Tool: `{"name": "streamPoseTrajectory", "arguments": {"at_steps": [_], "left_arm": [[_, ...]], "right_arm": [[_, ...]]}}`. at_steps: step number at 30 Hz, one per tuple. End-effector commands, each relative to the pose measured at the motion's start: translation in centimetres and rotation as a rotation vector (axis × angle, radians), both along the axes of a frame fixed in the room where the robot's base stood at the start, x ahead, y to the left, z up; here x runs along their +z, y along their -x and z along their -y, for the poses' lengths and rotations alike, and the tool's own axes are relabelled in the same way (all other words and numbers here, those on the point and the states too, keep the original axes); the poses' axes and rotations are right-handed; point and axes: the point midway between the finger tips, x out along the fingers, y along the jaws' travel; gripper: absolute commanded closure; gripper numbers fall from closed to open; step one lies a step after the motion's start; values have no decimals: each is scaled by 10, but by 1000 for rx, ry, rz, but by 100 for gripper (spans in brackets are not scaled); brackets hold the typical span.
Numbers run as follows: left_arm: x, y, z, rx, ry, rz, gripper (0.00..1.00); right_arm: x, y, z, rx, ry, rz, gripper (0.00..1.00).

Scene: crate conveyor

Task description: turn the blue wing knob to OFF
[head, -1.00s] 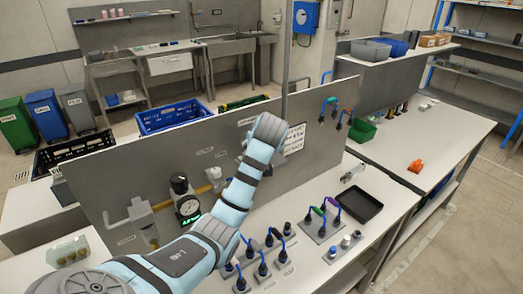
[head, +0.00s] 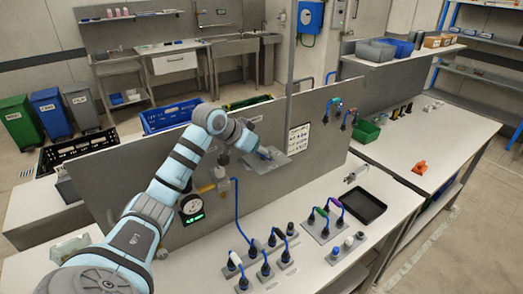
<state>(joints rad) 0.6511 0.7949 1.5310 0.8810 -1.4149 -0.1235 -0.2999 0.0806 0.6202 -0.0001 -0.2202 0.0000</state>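My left arm comes in from the lower left, and its end reaches the upright grey panel (head: 105,180). My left gripper (head: 250,147) is small and dark at the left of a grey plate (head: 287,160) on that panel. A small bluish piece (head: 265,153) shows on the plate beside the gripper; it may be the blue wing knob, but its setting is too small to read. I cannot tell whether the gripper touches it or how its fingers stand. My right gripper is not in view.
A round gauge (head: 191,207) with a green readout stands left of the plate. A blue cable (head: 237,205) hangs from the panel.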

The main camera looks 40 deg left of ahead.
Motion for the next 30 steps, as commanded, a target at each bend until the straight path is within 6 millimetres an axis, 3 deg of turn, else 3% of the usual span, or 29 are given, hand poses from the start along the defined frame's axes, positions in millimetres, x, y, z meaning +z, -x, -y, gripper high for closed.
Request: {"name": "streamPoseTrajectory", "arguments": {"at_steps": [10,27,28,30], "left_arm": [[-1,0,-1,-161,2,-2,70],[-1,-1,-1,-196,2,-2,70],[-1,-1,-1,-195,2,-2,37],[-1,-1,-1,-194,2,-2,26]], "right_arm": [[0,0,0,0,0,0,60],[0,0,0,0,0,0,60],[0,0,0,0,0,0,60],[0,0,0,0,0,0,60]]}}
